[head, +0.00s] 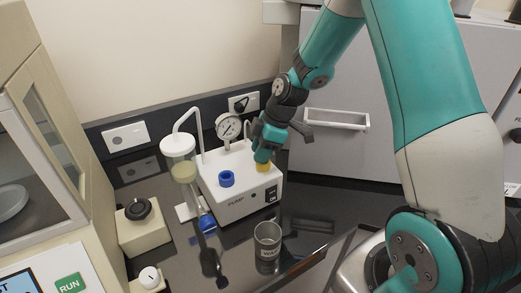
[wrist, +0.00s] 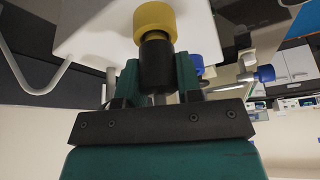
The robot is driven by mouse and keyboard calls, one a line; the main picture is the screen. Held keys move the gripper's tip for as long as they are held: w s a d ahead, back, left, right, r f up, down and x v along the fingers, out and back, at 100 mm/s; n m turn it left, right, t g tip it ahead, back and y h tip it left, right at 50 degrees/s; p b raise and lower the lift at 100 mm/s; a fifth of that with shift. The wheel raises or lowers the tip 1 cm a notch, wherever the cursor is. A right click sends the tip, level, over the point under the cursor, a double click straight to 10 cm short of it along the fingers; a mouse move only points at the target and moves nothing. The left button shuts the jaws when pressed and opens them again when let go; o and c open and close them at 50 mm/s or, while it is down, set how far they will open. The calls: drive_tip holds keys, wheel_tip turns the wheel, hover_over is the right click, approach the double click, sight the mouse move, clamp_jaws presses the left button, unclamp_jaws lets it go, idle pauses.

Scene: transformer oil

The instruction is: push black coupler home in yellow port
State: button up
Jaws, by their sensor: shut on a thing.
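The yellow port (head: 263,166) is on top of the white pump box (head: 235,200), near its right side. In the wrist view the yellow port (wrist: 154,19) is a thick ring at the top centre. The black coupler (wrist: 157,62) is directly against it and looks in line with it. How deep the coupler sits in the port is hidden. My gripper (wrist: 158,78) is shut on the coupler, one teal finger on each side. In the head view my gripper (head: 263,151) is right above the yellow port and hides the coupler.
A blue port (head: 227,179) is left of the yellow one on the pump box. A gauge (head: 228,127) stands behind. A lidded clear vessel (head: 182,165) stands at the left, and a waste cup (head: 267,240) in front. Dark bench right of the cup is clear.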

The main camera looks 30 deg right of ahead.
drive_tip(key=shift+f, duration=0.2)
drive_tip(key=o, duration=1)
drive_tip(key=shift+r, duration=0.1)
drive_tip(key=b+v, duration=0.2)
drive_tip(key=v, duration=1.5)
drive_tip(key=shift+b, duration=0.35)
drive_tip(key=shift+r, duration=0.1)
drive_tip(key=s+a+m+g, duration=0.1)
drive_tip(key=s+a+m, duration=0.1)
drive_tip(key=s+a, duration=0.45)
drive_tip(key=s+a+m, duration=0.1)
drive_tip(key=s+a, duration=0.3)
drive_tip(key=a, duration=0.5)
drive_tip(key=s+a+f+m, duration=0.2)
drive_tip(key=s+a, duration=0.3)
drive_tip(key=s, duration=0.7)
drive_tip(key=shift+a+m+g, duration=0.3)
drive_tip(key=shift+m, duration=0.6)
